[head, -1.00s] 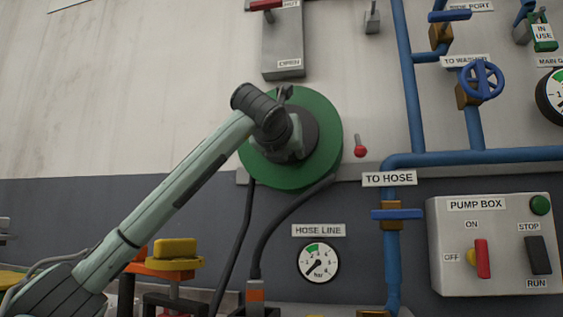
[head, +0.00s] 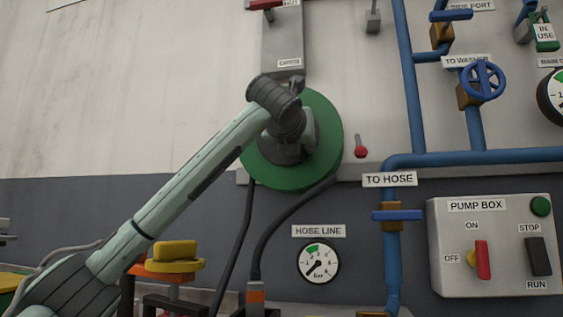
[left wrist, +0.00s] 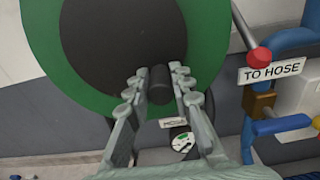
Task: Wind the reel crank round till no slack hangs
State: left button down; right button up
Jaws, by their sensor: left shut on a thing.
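The green reel (head: 325,165) with a dark hub disc is mounted on the wall in the middle of the head view. It also shows large in the left wrist view (left wrist: 205,25). My left gripper (head: 306,130) is in front of the reel, partly hidden by my own wrist. In the left wrist view its fingers (left wrist: 159,82) are shut on the dark round crank handle (left wrist: 159,86), one on each side. Black hose (head: 284,217) curves from the reel's lower right to an orange-banded fitting (head: 255,296). Another dark line (head: 241,230) hangs from its lower left. My right gripper is not in view.
A red-knobbed lever (head: 361,151) sits just right of the reel. A grey switch box (head: 283,45) is above it, and a hose line gauge (head: 319,263) below. Blue pipes (head: 411,90) and the pump box (head: 500,260) stand to the right. Bare wall is at upper left.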

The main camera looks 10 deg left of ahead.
pick_arm(q)
jog(key=shift+d+r, duration=0.1)
jog(key=shift+d, duration=0.15)
jog(key=shift+d+r+p, duration=0.25)
jog(key=shift+r+p, duration=0.05)
jog(key=shift+d+r, duration=0.15)
jog(key=shift+d, duration=0.05)
jog(key=shift+d+r+p, duration=0.25)
jog(key=shift+r+p, duration=0.25)
jog(key=shift+r, duration=0.2)
jog(key=shift+s+r, duration=0.1)
jog(key=shift+d+r+p, duration=0.1)
jog(key=shift+r+p, duration=0.35)
jog(key=shift+r, duration=0.35)
